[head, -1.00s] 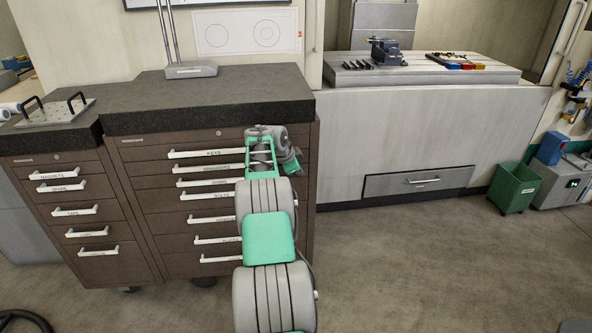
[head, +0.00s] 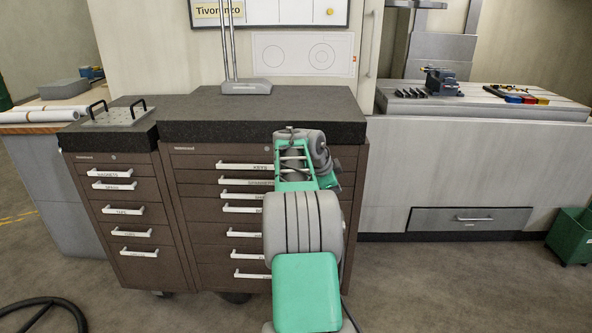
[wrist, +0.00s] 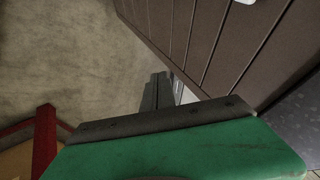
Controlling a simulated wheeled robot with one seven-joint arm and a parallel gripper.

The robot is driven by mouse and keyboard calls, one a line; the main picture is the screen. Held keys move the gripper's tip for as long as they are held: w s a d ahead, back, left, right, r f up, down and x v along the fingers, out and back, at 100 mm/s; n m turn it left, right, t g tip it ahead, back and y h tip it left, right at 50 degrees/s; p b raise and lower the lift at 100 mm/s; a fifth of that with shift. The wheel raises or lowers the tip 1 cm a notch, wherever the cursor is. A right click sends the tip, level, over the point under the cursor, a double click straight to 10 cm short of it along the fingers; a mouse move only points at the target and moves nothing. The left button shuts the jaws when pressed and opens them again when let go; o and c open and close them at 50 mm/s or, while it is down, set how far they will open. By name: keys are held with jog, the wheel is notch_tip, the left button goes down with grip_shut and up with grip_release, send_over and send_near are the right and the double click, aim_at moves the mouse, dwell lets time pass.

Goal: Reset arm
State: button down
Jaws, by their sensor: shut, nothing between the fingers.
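My arm (head: 305,222), grey and green, rises from the bottom of the head view in front of the brown drawer cabinet (head: 215,262). Its far end bends over near the cabinet's upper right drawers, and my fingertips cannot be made out there. In the wrist view my gripper (wrist: 157,90) shows as dark narrow fingers beyond a green and dark grey housing. The fingers are together and empty. The cabinet's brown drawer fronts show at the upper right of the wrist view (wrist: 215,45).
A smaller drawer cabinet (head: 90,225) adjoins on the left, with a handled plate (head: 118,119) on top. A pale machine base (head: 392,190) stands right, carrying a vise (head: 441,82). A green bin (head: 570,236) is at the right edge. Floor (head: 450,290) is clear at lower right.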

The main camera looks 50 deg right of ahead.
jog(key=w+a+r+n+t+y+p, duration=0.1)
jog(key=w+a+r+n+p, duration=0.25)
jog(key=a, duration=0.75)
jog(key=a+r+n+t+y+p, duration=0.1)
jog(key=a+r+n+p, duration=0.25)
jog(key=a+n, duration=0.45)
jog(key=w+a+r+n+t+y+p, duration=0.1)
jog(key=w+a+r+n+y+p, duration=0.3)
jog(key=a, duration=0.9)
jog(key=s+a+n+p, duration=0.3)
jog(key=s+a+n, duration=0.2)
jog(key=s+a, duration=0.3)
jog(key=s+a+n+y+p, duration=0.1)
jog(key=s+a+n, duration=0.5)
jog(key=a, duration=0.9)
jog(key=shift+s+r+p, duration=0.2)
jog(key=shift+s+p, duration=0.7)
jog(key=shift+s, duration=0.2)
